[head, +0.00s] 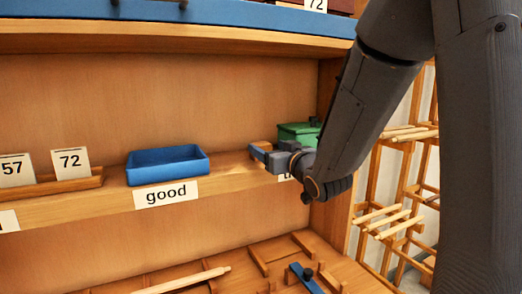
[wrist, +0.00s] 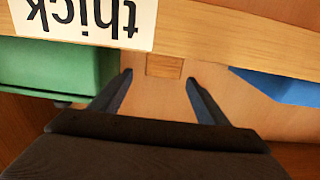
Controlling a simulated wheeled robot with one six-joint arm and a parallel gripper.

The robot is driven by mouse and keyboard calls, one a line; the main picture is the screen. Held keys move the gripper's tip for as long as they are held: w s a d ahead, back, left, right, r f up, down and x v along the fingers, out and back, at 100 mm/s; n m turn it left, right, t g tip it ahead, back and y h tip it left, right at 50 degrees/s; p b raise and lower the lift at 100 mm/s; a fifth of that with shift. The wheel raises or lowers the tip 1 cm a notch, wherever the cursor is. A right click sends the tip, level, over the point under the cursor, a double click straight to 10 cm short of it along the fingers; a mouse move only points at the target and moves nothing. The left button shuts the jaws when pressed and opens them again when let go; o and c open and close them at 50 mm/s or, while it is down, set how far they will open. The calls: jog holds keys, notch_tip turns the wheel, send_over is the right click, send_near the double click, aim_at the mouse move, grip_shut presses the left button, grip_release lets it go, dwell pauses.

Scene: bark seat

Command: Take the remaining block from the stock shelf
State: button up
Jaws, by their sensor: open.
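A small wooden block (wrist: 164,67) shows in the wrist view at the shelf edge, in line with the gap between my fingertips. My gripper (wrist: 158,80) is open, with a finger on either side of that gap and neither visibly touching the block. In the head view my gripper (head: 258,155) is at the right part of the shelf (head: 110,202), in front of the green box (head: 298,131). A brown piece (head: 263,146) beside the fingers there looks like the block, partly hidden by them.
The green box (wrist: 55,70) and the blue tray (wrist: 278,86) flank my gripper in the wrist view. The "thick" label (wrist: 85,20) is on the shelf front. A wooden holder (head: 52,187) with number cards stands left. Wooden racks (head: 395,190) stand right.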

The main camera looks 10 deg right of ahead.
aim_at(264, 146)
jog(key=shift+w+a+p, duration=0.35)
jog(key=shift+w, duration=0.2)
jog(key=shift+w+a+f+p, duration=0.2)
jog(key=shift+w+p, duration=0.3)
jog(key=shift+w, duration=0.55)
jog(key=shift+w+a+f+p, duration=0.15)
jog(key=shift+w+p, duration=0.35)
jog(key=shift+w, duration=0.5)
jog(key=c, duration=1.2)
jog(key=shift+r, duration=0.2)
